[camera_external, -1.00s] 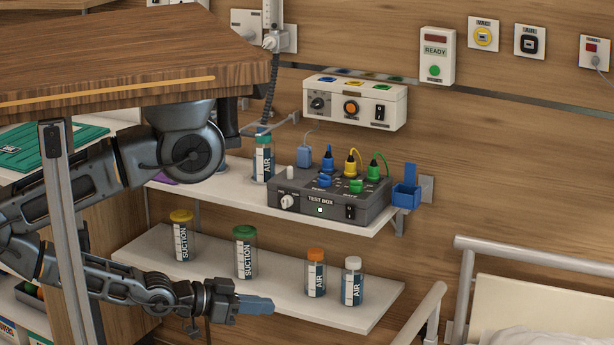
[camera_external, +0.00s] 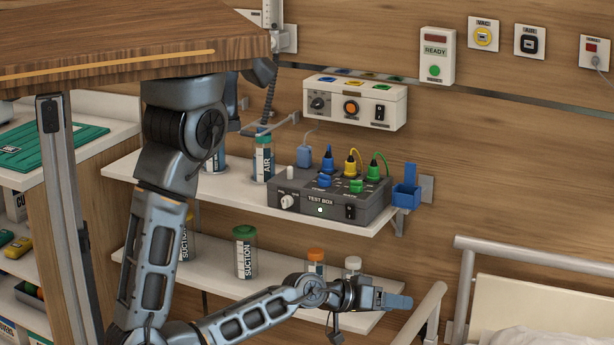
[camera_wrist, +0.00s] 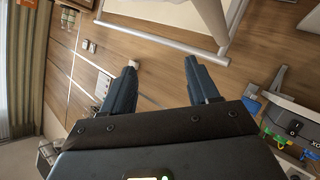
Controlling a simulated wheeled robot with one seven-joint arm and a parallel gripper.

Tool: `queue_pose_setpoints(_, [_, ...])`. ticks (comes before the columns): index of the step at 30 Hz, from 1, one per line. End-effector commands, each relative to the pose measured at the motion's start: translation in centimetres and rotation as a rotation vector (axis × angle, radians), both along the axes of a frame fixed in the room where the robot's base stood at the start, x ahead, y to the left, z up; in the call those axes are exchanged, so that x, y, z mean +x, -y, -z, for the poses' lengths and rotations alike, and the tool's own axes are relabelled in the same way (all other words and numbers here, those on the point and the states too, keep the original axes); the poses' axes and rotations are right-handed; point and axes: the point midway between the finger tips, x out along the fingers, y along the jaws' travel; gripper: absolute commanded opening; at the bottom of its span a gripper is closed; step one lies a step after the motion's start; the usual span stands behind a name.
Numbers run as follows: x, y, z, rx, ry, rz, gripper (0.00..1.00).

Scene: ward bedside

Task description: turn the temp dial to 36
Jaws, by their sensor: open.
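The grey test box (camera_external: 330,212) stands on the upper wall shelf, with a white knob (camera_external: 287,201) on its left front and blue and green knobs on top. A wall panel (camera_external: 390,100) above it carries a black dial (camera_external: 318,102) and an orange button. The labels are too small to read, so I cannot tell which is the temp dial. My gripper (camera_external: 398,301) is open and empty, below and right of the test box, in front of the lower shelf. In the wrist view my gripper (camera_wrist: 161,78) has its fingers apart, and part of the test box (camera_wrist: 292,118) shows at the right edge.
Capped bottles stand on the lower shelf (camera_external: 215,275), partly behind my arm. A bed rail (camera_external: 430,310) is close right of my gripper. A wooden top (camera_external: 130,50) overhangs the left.

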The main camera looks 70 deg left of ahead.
Motion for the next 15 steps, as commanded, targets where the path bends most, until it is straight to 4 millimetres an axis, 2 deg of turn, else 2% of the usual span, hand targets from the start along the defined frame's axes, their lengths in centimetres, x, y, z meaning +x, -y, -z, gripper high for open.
queue_pose_setpoints(1, [2.2,-1.4,-1.1,-0.006,0.005,0.000,0.60])
queue_pose_setpoints(6, [7.8,-5.2,-3.2,-0.026,-0.019,0.032,0.60])
queue_pose_setpoints(11, [11.7,-10.0,-5.5,-0.012,-0.067,0.065,0.60])
queue_pose_setpoints(15, [13.7,-15.2,-7.5,0.016,-0.135,0.087,0.60])
